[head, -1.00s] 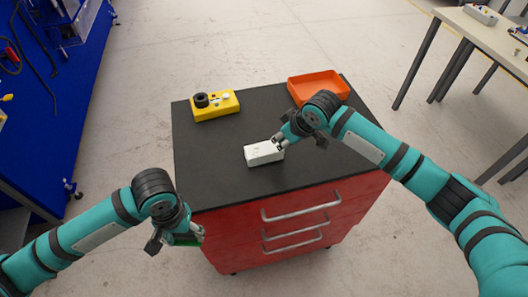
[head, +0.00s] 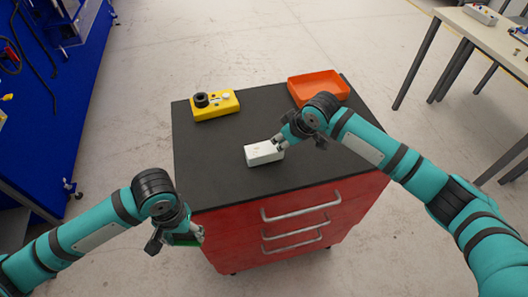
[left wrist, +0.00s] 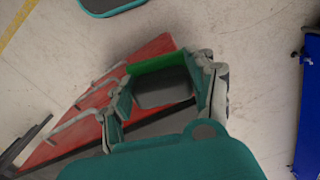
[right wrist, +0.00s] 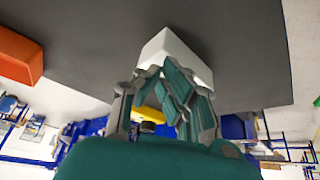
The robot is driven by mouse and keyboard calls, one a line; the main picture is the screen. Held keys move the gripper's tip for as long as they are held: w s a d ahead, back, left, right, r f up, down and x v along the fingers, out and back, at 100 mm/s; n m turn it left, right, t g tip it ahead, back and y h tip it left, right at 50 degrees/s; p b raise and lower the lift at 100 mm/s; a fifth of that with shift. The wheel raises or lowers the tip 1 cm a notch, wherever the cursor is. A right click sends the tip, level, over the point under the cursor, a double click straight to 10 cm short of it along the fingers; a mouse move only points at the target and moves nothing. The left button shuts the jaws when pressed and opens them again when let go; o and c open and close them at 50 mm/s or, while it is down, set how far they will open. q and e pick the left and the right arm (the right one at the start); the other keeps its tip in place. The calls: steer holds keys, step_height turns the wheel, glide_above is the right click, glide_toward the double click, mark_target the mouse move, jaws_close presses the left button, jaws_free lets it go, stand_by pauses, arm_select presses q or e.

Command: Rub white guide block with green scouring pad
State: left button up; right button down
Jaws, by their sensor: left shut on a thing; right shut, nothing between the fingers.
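The white guide block (head: 264,153) lies on the black top of the red cabinet, near its middle. My right gripper (head: 279,142) is shut and empty at the block's upper right end. In the right wrist view its closed fingers (right wrist: 172,90) are in front of the white block (right wrist: 172,52); I cannot tell whether they touch it. My left gripper (head: 194,235) is at the cabinet's front left corner, below the top's level, shut on the green scouring pad (head: 184,240). The pad's green edge also shows between the fingers in the left wrist view (left wrist: 156,63).
A yellow block with a black knob (head: 215,105) stands at the back left of the black top (head: 215,160). An orange tray (head: 318,88) is at the back right. The cabinet's front has drawers with metal handles (head: 300,207). The left part of the top is clear.

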arm_select(q)
steer(key=shift+f, duration=0.1)
arm_select(e)
steer(key=shift+f, duration=0.25)
steer(key=shift+r, duration=0.1)
